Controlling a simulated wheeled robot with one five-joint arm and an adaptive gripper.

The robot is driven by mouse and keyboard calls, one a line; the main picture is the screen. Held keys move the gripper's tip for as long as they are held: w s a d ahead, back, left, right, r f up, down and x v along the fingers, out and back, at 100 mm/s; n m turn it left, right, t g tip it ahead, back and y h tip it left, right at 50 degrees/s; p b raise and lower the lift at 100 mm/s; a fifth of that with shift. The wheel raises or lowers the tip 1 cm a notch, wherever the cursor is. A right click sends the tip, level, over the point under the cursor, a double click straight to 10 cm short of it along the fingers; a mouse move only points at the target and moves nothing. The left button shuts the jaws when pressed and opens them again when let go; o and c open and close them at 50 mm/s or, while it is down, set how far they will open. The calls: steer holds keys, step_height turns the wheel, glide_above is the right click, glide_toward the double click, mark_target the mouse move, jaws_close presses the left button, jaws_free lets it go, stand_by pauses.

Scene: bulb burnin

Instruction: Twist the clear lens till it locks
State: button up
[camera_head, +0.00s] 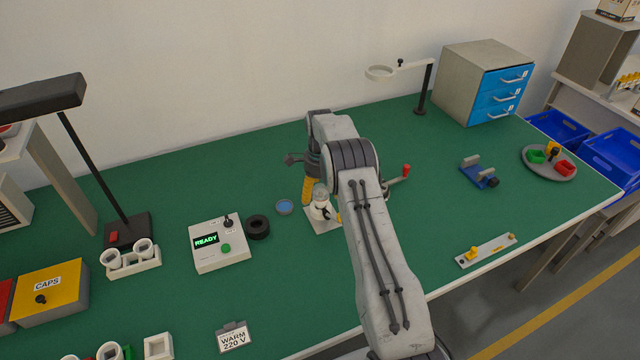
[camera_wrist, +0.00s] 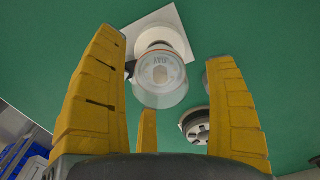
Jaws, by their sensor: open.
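The clear lens (camera_wrist: 160,80) is a see-through cup with faint lettering on its end. It sits on a white square base (camera_wrist: 172,22) in the wrist view. In the head view the lens (camera_head: 320,192) shows small beside my gripper (camera_head: 313,192), above the base (camera_head: 325,222). My gripper (camera_wrist: 165,55) is open, its yellow fingers on either side of the lens. A clear gap shows on both sides, and a third finger lies below it in the picture. I cannot tell from these views how the lens is seated in its fitting.
A grey round part (camera_wrist: 198,127) shows partly behind the right finger in the wrist view. A control box (camera_head: 220,245) reading READY, a black ring (camera_head: 258,227) and a blue dish (camera_head: 284,207) lie left of the base. A red-tipped lever (camera_head: 406,170) is close right of my arm.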

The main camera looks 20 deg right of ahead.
steer(key=shift+f, duration=0.2)
steer(key=shift+c, duration=0.2)
steer(key=c, duration=1.2)
